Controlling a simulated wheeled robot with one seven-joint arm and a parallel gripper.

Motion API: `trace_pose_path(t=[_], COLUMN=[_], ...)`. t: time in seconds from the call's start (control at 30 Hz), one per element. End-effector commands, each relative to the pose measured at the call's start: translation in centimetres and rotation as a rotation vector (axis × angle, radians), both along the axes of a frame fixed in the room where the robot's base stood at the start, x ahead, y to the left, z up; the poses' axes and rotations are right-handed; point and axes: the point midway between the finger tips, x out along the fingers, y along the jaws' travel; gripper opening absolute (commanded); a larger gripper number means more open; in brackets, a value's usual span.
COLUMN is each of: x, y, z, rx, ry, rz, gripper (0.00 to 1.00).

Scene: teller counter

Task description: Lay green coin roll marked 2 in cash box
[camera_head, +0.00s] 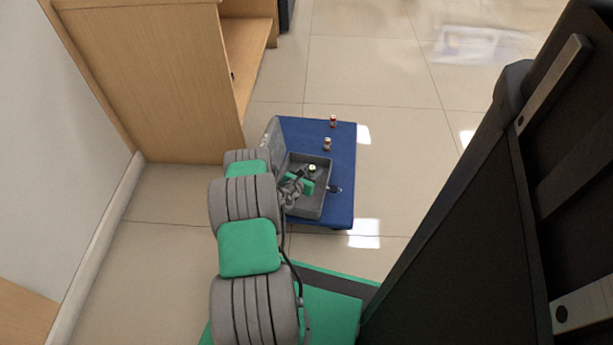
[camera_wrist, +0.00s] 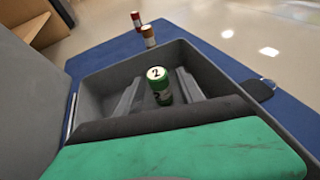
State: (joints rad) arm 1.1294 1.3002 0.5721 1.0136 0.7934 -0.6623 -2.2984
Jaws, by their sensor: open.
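The green coin roll (camera_wrist: 160,86) has a pale end marked 2, facing up. It stands roughly upright inside the grey cash box (camera_wrist: 212,72); its lower end is partly hidden. In the head view the roll (camera_head: 312,168) shows inside the box (camera_head: 312,213), whose lid (camera_head: 273,142) is open on the left. My gripper (camera_wrist: 159,78) is open and reaches into the box, with one finger on each side of the roll. Gaps show between the fingers and the roll. In the head view my gripper (camera_head: 303,184) is over the box, partly hidden by my arm.
The box sits on a blue platform (camera_head: 342,160). A red roll (camera_head: 333,121) and an orange-brown roll (camera_head: 327,143) stand on the platform beyond the box. A small black item (camera_head: 334,189) lies at its right side. A wooden cabinet (camera_head: 165,85) stands at left.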

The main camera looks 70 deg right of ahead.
Motion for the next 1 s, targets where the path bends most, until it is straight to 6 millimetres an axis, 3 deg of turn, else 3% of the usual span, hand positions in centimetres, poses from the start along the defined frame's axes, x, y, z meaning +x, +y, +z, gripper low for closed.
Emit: trace_pose_path(t=[0.3, 0.43, 0.6, 1.0], x=[1.7, 2.2, 2.3, 2.2], y=[7.2, 9.4, 10.5, 10.4], z=[3.3, 4.1, 4.4, 4.5], rx=[0.006, 0.005, 0.002, 0.001], ry=[0.003, 0.002, 0.001, 0.001], rz=[0.007, 0.006, 0.002, 0.000], gripper=[0.45, 0.45, 0.45, 0.45])
